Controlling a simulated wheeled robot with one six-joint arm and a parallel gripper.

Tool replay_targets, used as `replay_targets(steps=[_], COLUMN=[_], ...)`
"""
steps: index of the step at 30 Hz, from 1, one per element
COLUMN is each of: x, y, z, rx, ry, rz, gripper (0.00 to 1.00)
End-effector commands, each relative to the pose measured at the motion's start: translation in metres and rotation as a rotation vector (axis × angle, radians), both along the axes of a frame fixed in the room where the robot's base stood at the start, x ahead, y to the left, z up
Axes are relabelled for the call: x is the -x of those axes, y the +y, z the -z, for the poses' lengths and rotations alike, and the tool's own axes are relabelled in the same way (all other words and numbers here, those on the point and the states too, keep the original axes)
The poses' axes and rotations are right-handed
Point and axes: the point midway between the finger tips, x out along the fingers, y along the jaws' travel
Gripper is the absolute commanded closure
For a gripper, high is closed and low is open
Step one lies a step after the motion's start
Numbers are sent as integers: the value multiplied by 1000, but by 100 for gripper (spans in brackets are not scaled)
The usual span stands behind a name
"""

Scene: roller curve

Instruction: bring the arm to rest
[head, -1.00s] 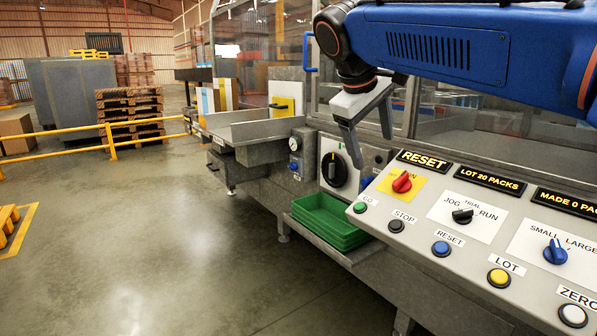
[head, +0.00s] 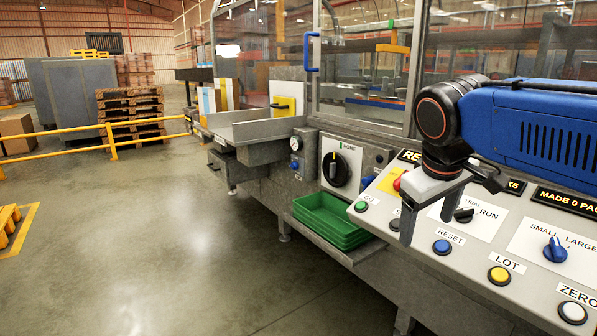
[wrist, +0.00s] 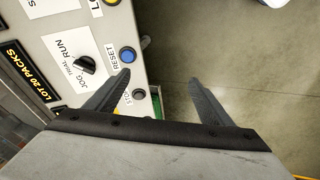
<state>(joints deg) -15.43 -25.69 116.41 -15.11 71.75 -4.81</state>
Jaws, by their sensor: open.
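My gripper (head: 428,225) is in front of the sloped control panel (head: 405,262) in the head view, with its fingers pointing down. It covers part of the STOP button and the red switch. In the wrist view my gripper (wrist: 163,82) has its two fingers spread with nothing between them. One finger lies over the panel near the blue RESET button (wrist: 127,55), the other over bare floor. I cannot tell whether a finger touches the panel. My blue arm reaches in from the right.
The panel carries a black JOG/RUN knob (head: 463,215), a blue SMALL/LARGE knob (head: 555,250) and a yellow LOT button (head: 499,276). Green trays (head: 330,222) stand left of it. A large black dial (head: 336,169) is on the machine behind. Open floor (head: 190,260) lies at left.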

Motion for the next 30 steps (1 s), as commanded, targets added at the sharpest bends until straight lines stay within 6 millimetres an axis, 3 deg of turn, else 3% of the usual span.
replay_targets(steps=[1,9,15,21,30], x=[16,88,126,140,140], y=[-9,-30,-34,-35,-35], z=[16,106,159,180,181], rx=[-26,-184,-271,-305,-307], ry=[-3,-37,-64,-78,-78], rz=[29,188,288,331,333], gripper=[25,25,25,25,25])
